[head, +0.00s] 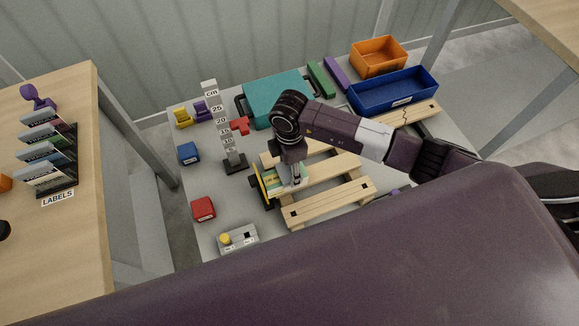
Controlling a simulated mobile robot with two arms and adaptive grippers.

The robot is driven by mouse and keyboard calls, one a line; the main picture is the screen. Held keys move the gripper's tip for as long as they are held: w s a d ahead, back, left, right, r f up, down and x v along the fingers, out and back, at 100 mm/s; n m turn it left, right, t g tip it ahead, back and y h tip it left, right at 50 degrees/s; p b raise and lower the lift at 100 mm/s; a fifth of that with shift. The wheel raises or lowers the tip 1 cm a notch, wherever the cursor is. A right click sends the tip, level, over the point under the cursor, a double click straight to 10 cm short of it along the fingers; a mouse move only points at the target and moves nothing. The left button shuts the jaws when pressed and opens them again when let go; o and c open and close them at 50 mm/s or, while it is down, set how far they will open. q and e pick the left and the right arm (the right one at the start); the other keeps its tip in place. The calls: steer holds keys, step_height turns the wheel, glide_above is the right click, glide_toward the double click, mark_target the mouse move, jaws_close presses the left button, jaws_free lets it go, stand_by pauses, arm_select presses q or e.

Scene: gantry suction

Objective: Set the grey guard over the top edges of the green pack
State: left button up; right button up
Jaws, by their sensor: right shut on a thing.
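My right gripper (296,180) points down over the near-left part of the wooden pallet (333,200). It is shut on a small pale grey piece, which looks like the grey guard; the fingers hide much of it. Right under and beside it is a low pack with pale green and white faces (275,182), which looks like the green pack. I cannot tell whether the grey piece touches the pack. A yellow and black upright piece (262,187) stands at the pack's left side. My left gripper is not in view.
A height scale (228,130) stands left of the pallet. A teal case (272,98), an orange bin (379,55) and a blue bin (393,91) are behind. The table's left strip has free room.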

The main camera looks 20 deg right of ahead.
steer(key=shift+f+b, duration=0.35)
steer(key=shift+f, duration=0.35)
steer(key=o, duration=1)
steer(key=shift+r, duration=0.1)
step_height(320, 180, up, 12)
